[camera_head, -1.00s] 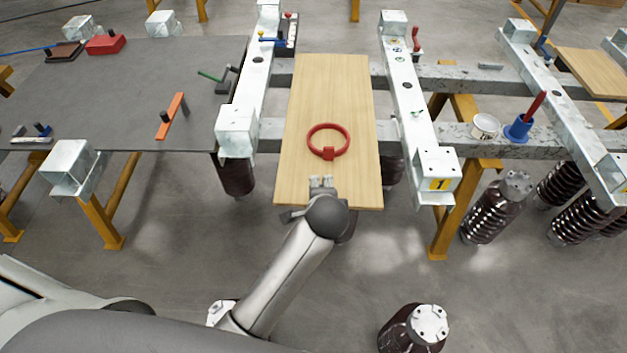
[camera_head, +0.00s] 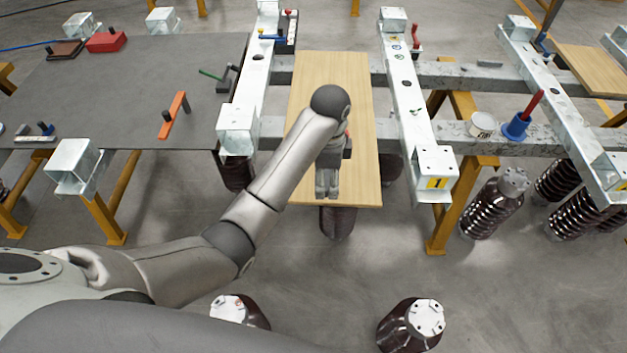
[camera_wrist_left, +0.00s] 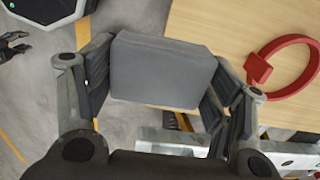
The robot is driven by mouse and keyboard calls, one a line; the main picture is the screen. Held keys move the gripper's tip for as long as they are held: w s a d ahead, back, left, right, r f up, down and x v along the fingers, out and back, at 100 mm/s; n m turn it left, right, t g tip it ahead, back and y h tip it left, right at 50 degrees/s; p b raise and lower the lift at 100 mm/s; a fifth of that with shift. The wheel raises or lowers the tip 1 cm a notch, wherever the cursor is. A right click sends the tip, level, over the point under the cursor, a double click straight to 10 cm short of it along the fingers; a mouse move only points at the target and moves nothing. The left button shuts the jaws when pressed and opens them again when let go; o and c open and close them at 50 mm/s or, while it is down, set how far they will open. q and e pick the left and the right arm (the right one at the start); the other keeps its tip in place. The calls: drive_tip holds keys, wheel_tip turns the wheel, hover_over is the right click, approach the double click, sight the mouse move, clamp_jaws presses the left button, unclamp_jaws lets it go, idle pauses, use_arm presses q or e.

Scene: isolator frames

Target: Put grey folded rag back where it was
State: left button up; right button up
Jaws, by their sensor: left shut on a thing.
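The grey folded rag (camera_wrist_left: 163,72) is a thick grey block between the fingers of my left gripper (camera_wrist_left: 160,88) in the left wrist view. The gripper is shut on it, with a finger on each side. In the head view my left gripper (camera_head: 327,191) is over the near end of the light wooden board (camera_head: 308,90) and points back towards me. The rag cannot be made out there. A dark gripper, apparently my right one (camera_wrist_left: 14,46), shows small at the left edge of the wrist view; its jaw state is unclear.
A red ring (camera_wrist_left: 272,83) lies on the board; my arm hides most of it in the head view. Metal beams (camera_head: 240,110) (camera_head: 415,110) flank the board. A white cup (camera_head: 482,124) and a blue holder (camera_head: 517,127) stand to the right.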

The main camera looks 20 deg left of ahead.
use_arm(q)
hover_over(313, 184)
drive_tip(key=f, duration=0.5)
drive_tip(key=shift+s+d+f, duration=0.25)
drive_tip(key=shift+d+f, duration=0.1)
drive_tip(key=shift+f, duration=0.05)
drive_tip(key=shift+w+a+f, duration=0.3)
drive_tip(key=shift+a+f, duration=0.05)
drive_tip(key=shift+f, duration=1.7)
drive_tip(key=o, duration=1)
drive_tip(key=shift+r, duration=0.1)
wheel_tip(313, 184, up, 12)
